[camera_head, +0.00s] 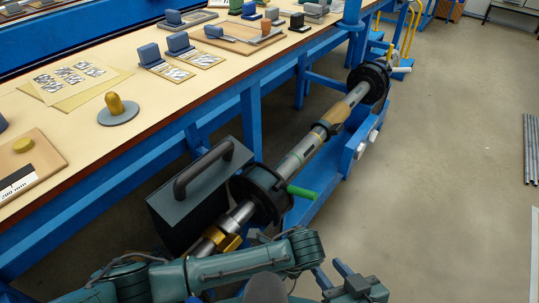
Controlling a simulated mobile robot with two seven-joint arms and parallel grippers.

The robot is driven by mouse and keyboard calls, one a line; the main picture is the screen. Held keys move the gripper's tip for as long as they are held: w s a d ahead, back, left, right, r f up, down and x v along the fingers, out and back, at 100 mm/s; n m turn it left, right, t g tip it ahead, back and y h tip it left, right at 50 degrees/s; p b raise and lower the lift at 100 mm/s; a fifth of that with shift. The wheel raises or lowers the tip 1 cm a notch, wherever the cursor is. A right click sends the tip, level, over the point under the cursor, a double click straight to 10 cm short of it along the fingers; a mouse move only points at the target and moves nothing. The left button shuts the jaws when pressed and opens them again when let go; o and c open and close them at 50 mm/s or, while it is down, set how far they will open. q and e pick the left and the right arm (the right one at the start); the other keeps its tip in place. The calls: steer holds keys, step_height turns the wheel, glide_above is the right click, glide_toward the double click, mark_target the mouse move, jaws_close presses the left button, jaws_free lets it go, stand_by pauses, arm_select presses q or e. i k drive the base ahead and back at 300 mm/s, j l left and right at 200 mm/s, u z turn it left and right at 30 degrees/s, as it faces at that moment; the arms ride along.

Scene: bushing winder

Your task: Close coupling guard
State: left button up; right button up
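The coupling guard looks to be the dark grey-green box-like cover (203,193) with a thick black handle (205,170). It stands tilted open beside the shaft (297,158), on the table side, and the coupling is exposed. A black round flange (262,194) and a brass-coloured part (222,238) sit on the shaft. A green peg-like handle (301,193) sticks out right of the flange.
A long blue workbench (150,110) with small blocks, cards and trays runs along the left. The shaft rests on a blue frame (328,186), with another black flange (369,82) at its far end. My arm crosses the bottom. Open floor (450,180) lies to the right.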

mark_target(171, 203)
steer(key=k, duration=1.5)
